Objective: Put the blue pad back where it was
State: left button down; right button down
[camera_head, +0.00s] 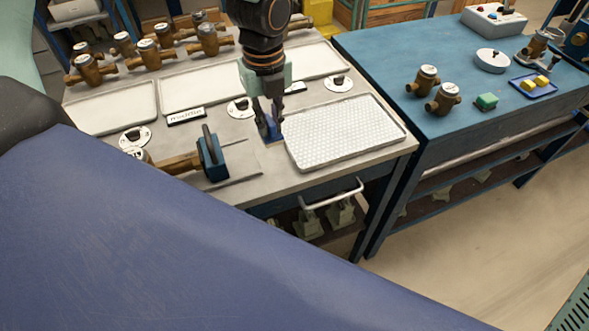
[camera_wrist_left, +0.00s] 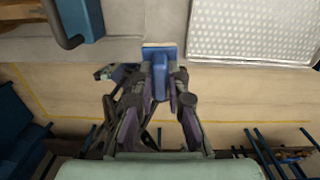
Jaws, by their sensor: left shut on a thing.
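The blue pad (camera_head: 267,127) has an upright blue grip and a thin pale underside. My left gripper (camera_head: 267,112) comes down from above and is shut on this grip. In the left wrist view the pad (camera_wrist_left: 159,53) sits between the two fingertips (camera_wrist_left: 160,85). The pad is at the grey bench top, just left of the white perforated tray (camera_head: 345,130). I cannot tell whether its underside touches the bench. The fingers hide part of the pad in the head view. My right gripper is not in view.
A blue clamp (camera_head: 212,158) with a dark handle stands left of the pad, beside a brass meter (camera_head: 172,163). Several brass meters stand at the back left of the bench.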

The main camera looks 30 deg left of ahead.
aim_at(270, 142)
pick_arm(q)
jog(key=shift+w+d+f, duration=0.2)
jog(key=shift+w+a+f+m, duration=0.1)
jog(key=shift+f+m, duration=0.05)
jog(key=shift+m, duration=0.15)
jog(key=f, duration=0.2)
jog(key=s+f, duration=0.1)
jog(key=f, duration=0.2)
jog(key=shift+a+b, duration=0.1)
jog(key=shift+b, duration=0.2)
jog(key=shift+w+f, duration=0.15)
jog(key=shift+f, duration=0.15)
jog(key=f, duration=0.3)
jog(key=shift+w+a+f, duration=0.1)
jog(key=shift+w+f, duration=0.1)
jog(key=shift+s+a+f, duration=0.1)
jog(key=shift+s+f, duration=0.1)
jog(key=shift+f, duration=0.2)
jog(key=shift+d+r, duration=0.1)
jog(key=shift+d, duration=0.15)
jog(key=shift+w+f, duration=0.15)
jog(key=shift+f, duration=0.05)
jog(key=c, duration=1.7)
grip_release()
jog(key=o, duration=0.3)
jog(key=shift+a, duration=0.15)
jog(key=shift+o, duration=0.3)
